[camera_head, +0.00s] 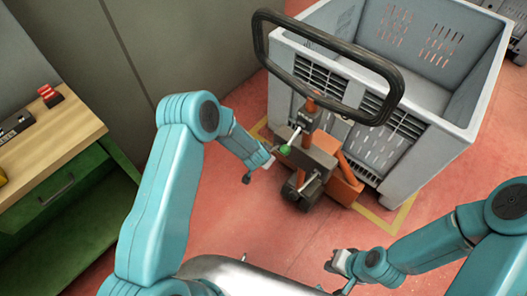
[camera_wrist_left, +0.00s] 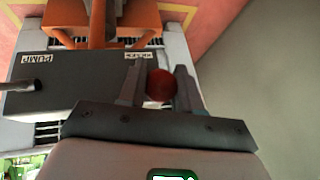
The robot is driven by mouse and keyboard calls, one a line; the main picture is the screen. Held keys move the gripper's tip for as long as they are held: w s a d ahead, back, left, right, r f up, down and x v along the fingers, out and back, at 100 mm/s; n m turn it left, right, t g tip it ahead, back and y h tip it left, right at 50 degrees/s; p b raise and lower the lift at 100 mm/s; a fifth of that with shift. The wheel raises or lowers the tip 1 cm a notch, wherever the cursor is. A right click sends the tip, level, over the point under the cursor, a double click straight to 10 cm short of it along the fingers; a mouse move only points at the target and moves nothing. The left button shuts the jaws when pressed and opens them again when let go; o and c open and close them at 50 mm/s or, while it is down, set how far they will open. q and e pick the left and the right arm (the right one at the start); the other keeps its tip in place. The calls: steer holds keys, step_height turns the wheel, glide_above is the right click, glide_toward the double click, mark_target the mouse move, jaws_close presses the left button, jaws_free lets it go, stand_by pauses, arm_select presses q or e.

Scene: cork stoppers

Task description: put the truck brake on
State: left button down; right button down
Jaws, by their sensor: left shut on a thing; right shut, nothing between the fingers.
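The truck (camera_head: 320,165) has an orange body, a black loop handle (camera_head: 290,75) and a lever with a green knob (camera_head: 285,150). My left gripper (camera_head: 259,171) is beside the truck's left side, just below the green knob. In the left wrist view, my left gripper (camera_wrist_left: 160,90) is shut on a red ball knob (camera_wrist_left: 160,86) beside a dark box (camera_wrist_left: 75,82). The box has a "PUMP" label and a second, unreadable label near the red knob. I cannot make out the red knob in the head view. My right gripper (camera_head: 338,272) is shut and empty, low above the floor.
A grey slatted crate (camera_head: 425,125) stands behind the truck, by a yellow floor line (camera_head: 385,222). A wooden-topped green bench (camera_head: 60,140) with a red object (camera_head: 50,95) is at left. Red floor between my arms is clear.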

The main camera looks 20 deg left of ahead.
arm_select(q)
steer(key=shift+w+r, duration=0.1)
steer(key=c, duration=0.8)
jaws_free()
steer(key=v, duration=1.6)
steer(key=shift+s+r, duration=0.1)
steer(key=shift+s, duration=0.1)
